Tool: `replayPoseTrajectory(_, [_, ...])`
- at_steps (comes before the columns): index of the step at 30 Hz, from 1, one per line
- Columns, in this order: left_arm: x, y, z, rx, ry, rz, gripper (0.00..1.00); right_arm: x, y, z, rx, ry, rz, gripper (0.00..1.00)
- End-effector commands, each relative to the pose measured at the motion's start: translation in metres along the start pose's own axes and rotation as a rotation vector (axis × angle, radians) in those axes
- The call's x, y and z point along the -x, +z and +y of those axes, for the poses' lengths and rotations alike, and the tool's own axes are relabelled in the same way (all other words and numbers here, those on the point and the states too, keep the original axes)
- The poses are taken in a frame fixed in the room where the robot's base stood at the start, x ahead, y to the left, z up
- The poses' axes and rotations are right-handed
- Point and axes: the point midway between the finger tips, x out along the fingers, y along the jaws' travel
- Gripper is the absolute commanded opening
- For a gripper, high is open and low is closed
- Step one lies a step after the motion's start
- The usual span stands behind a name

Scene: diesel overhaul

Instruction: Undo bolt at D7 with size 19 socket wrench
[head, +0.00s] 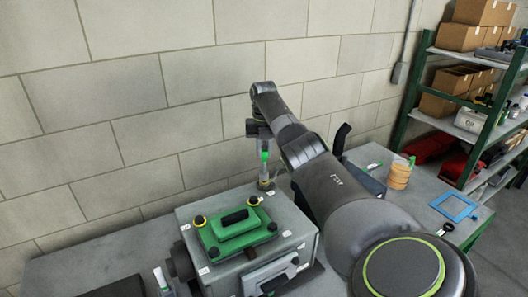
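A grey engine block (193,232) stands on the bench with a green cover (238,232) on top. Small white labels sit around its top, too small to read, so I cannot tell which bolt is D7. My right arm comes in from the lower right, and its gripper (263,143) points down behind the block's back edge. It is shut on a tool with a green handle (264,156), apparently the socket wrench, held upright. The tool's lower end is near a yellowish ringed part (265,184); I cannot tell whether they touch. My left gripper is not in view.
A block wall stands close behind the bench (75,262). On the right are an orange stack (399,174), a blue frame (455,207) and a shelf (420,82) with boxes. The bench left of the block is mostly clear.

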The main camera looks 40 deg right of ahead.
Motion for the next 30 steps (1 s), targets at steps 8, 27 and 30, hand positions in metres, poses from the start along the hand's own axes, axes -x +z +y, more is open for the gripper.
replayPoseTrajectory(8, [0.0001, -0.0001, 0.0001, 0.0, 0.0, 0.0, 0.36, 0.0099, 0.0003, -0.0002, -0.033, 0.0, -0.002, 0.0])
replayPoseTrajectory(27, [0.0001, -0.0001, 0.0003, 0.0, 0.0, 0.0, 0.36, 0.0099, 0.0003, -0.0005, -0.47, 0.001, -0.001, 0.0])
replayPoseTrajectory(30, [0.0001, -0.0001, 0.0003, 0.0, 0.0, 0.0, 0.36, 0.01, 0.0004, -0.0006, -0.538, 0.001, -0.001, 0.0])
